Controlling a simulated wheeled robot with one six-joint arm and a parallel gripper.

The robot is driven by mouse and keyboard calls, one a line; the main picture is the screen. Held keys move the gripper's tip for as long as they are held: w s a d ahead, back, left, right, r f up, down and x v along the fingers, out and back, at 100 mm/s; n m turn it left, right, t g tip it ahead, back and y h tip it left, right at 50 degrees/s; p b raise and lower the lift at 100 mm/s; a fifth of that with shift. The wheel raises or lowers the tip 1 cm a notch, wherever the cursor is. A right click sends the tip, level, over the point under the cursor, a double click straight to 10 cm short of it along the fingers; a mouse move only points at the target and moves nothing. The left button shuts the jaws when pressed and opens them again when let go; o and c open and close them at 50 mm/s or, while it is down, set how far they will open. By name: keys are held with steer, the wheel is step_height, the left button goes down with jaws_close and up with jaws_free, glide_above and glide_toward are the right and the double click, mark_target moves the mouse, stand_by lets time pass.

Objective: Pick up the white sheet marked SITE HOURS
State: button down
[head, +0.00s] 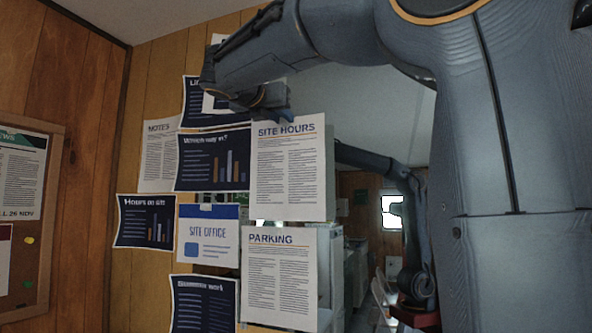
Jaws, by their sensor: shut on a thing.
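The white sheet marked SITE HOURS (288,172) hangs upright in the middle of the head view, with its dark heading and columns of text facing me. My gripper (272,112) is at its top edge, reaching in from the upper right, and is shut on the sheet there. The gripper hides a little of the top edge. Whether the sheet's back still touches the surface behind it cannot be told.
A white PARKING sheet (279,277) is just below. Dark posters (213,159), a NOTES sheet (158,155) and a SITE OFFICE card (208,236) crowd the left side. A corkboard (44,255) is at far left.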

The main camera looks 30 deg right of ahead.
steer(key=shift+s+a+r+p, duration=0.6)
steer(key=shift+s+a+r, duration=0.2)
steer(key=shift+a, duration=0.15)
steer(key=shift+s+a+r+p, duration=0.55)
steer(key=shift+s+a+r, duration=0.2)
steer(key=shift+a, duration=0.2)
